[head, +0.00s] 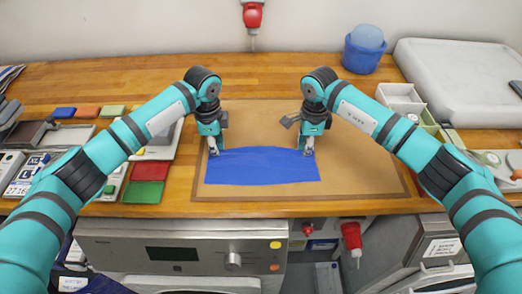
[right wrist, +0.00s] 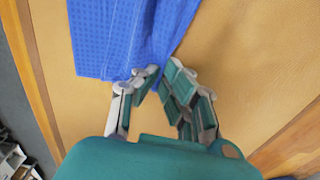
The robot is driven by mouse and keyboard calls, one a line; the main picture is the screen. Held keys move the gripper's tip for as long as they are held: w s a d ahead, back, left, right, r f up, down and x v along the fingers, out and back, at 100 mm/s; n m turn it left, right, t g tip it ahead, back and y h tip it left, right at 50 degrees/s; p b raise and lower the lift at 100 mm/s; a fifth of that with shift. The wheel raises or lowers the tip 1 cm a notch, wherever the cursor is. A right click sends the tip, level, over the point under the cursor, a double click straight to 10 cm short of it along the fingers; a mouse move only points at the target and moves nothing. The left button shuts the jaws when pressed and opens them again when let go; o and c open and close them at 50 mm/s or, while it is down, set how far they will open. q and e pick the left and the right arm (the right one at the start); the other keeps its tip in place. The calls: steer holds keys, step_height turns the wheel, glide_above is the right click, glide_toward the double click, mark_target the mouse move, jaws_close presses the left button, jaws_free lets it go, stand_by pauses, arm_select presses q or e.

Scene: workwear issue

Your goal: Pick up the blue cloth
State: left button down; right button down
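The blue cloth (head: 262,166) lies spread over the brown mat near the front of the table in the head view. Its far edge runs between my two grippers. My left gripper (head: 213,151) points down at its far left corner and looks shut on it. My right gripper (head: 307,151) is at the far right corner. In the right wrist view, the fingertips of the right gripper (right wrist: 157,71) come together on the edge of the cloth (right wrist: 110,35), where a crease runs to them. The left fingertips are small and partly hidden.
The brown mat (head: 365,178) has bare room to the right of the cloth. Red and green folded pieces (head: 147,181) lie to the left. A blue bucket (head: 362,55) and a white case (head: 460,75) stand at the back right. A grey machine (head: 180,255) is below the table's front edge.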

steer(key=shift+s+f, duration=0.1)
